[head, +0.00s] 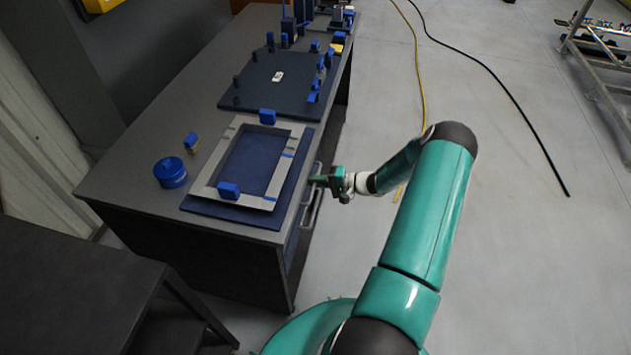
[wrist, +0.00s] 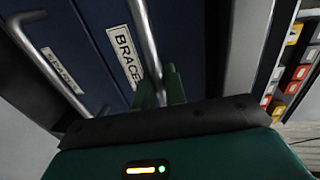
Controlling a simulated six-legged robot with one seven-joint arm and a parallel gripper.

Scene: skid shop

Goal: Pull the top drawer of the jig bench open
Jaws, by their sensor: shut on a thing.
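The jig bench (head: 115,185) is a long grey bench with its drawer side on the right in the head view. In the wrist view, a dark blue drawer front (wrist: 105,22) carries a white label that reads "BRACE", partly cut off. A metal bar handle (wrist: 148,45) runs along it. My gripper (wrist: 168,88) has its green fingers shut on this handle. The gripper also shows in the head view (head: 322,180), at the handle (head: 311,200) beside the bench edge. I cannot tell whether the drawer stands slightly out.
A second dark blue drawer front (wrist: 45,30), with its own label and handle, is left in the wrist view. A pale frame (head: 215,165) with blue clamps and a blue round tin (head: 170,173) are on the bench top.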

